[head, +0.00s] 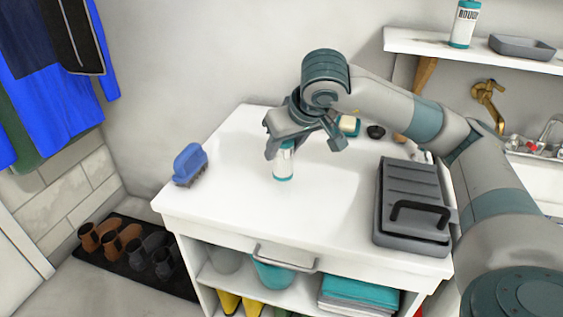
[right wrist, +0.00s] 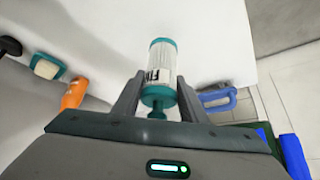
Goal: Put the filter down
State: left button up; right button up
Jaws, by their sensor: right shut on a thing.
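The filter is a white cylinder with teal ends and dark print (head: 283,164). It is between the fingers of my right gripper (head: 301,146), over the middle of the white countertop (head: 235,200). In the right wrist view, the filter (right wrist: 162,62) shows between the two grey fingers of the gripper (right wrist: 159,88), its teal end towards the camera. The gripper is shut on it. The filter looks about upright in the head view; I cannot tell whether its base touches the countertop. My left gripper is not in view.
A blue brush (head: 189,164) lies left on the counter, a grey case with black handle (head: 410,205) right. A soap block (head: 349,125) and dark cup (head: 376,132) stand behind. A shelf above holds a similar teal-white cylinder (head: 464,24). The counter's front left is clear.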

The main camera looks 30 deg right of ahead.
aim_at(281, 163)
jog(key=shift+w+f, duration=0.2)
jog(key=shift+w, duration=0.15)
notch_tip(281, 163, down, 3)
jog(key=shift+s+f, duration=0.1)
jog(key=shift+f, duration=0.1)
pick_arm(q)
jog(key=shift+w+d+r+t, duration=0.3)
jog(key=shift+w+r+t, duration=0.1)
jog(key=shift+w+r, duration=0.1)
pick_arm(e)
jog(key=shift+f, duration=0.3)
pick_arm(q)
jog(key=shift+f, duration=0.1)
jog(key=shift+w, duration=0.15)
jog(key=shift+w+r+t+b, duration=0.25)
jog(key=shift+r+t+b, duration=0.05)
jog(key=shift+b, duration=0.05)
pick_arm(e)
jog(key=shift+f, duration=0.15)
